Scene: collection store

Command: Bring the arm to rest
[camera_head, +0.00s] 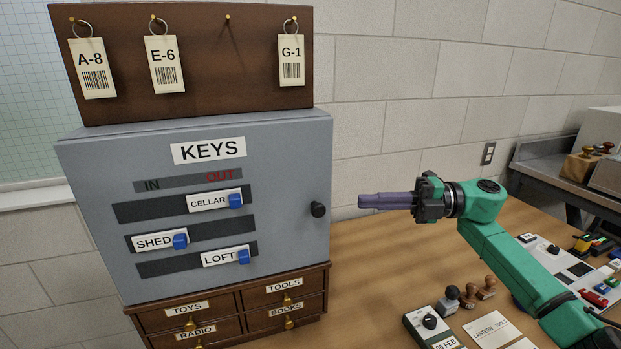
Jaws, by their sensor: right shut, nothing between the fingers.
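My right arm comes in from the lower right. Its gripper (372,201) points left, its purple fingers together with nothing between them. It is in the air above the wooden desk (370,285), to the right of the grey key cabinet (120,210) and apart from the cabinet's dark round knob (318,209). My left gripper does not show.
The cabinet has labelled sliders CELLAR (209,202), SHED (152,243) and LOFT (217,258), above a small drawer unit (237,310). A tag board (200,50) stands on top. The desk's middle is clear.

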